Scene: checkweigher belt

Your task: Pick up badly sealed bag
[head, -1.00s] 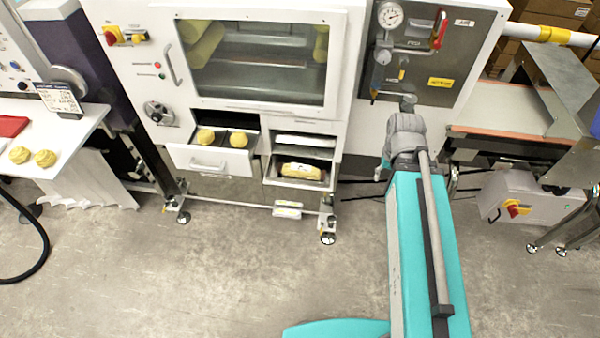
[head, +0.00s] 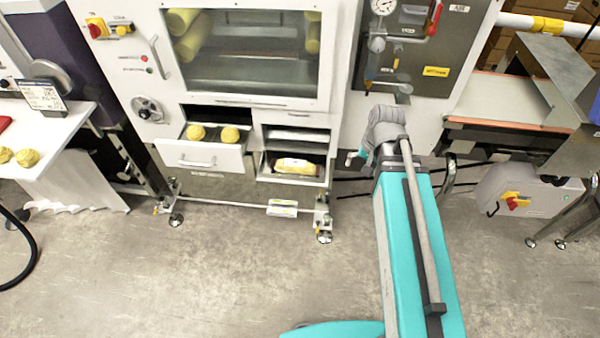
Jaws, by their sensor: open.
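A small yellowish bag (head: 296,166) with a darker reddish edge lies in the open lower bay (head: 293,180) at the right of the white machine's front. I cannot make out its seal from here. My arm reaches up the picture to the right of that bay, ending in view at a grey joint in front of the machine's right side. Nothing of my arm visibly touches the bag.
An open drawer (head: 202,155) with two round yellow items juts out left of the bay. A white table (head: 60,150) stands at left. A conveyor (head: 505,97) and grey switch box (head: 532,192) are at right. The floor in front is clear.

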